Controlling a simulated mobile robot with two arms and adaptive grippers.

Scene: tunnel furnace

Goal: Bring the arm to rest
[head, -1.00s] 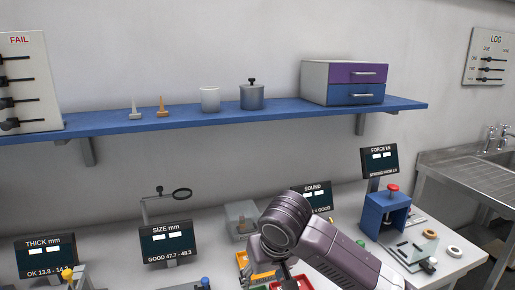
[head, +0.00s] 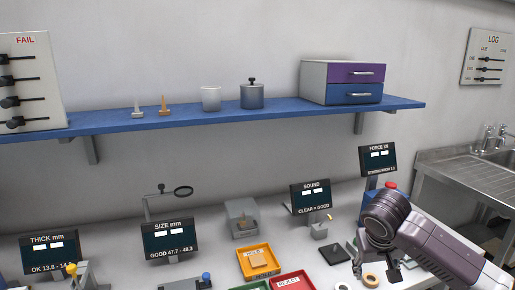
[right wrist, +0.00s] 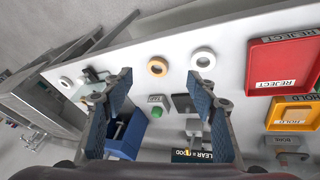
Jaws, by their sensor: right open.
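My right arm comes in from the right in the head view, over the right part of the bench. My right gripper (head: 379,269) hangs below the wrist, partly hidden by it. In the right wrist view the two blue-padded fingers (right wrist: 160,88) stand wide apart with nothing held between them. The bench top shows beyond the fingertips, with an orange ring (right wrist: 157,67) and a white ring (right wrist: 203,58) lying on it. My left gripper is in neither view.
A yellow tray (head: 258,262) and a red reject tray (head: 291,282) lie left of the arm. The blue force press (right wrist: 128,140) is partly hidden behind the arm. A blue shelf (head: 230,117) runs above the bench. A metal sink (head: 470,170) stands at right.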

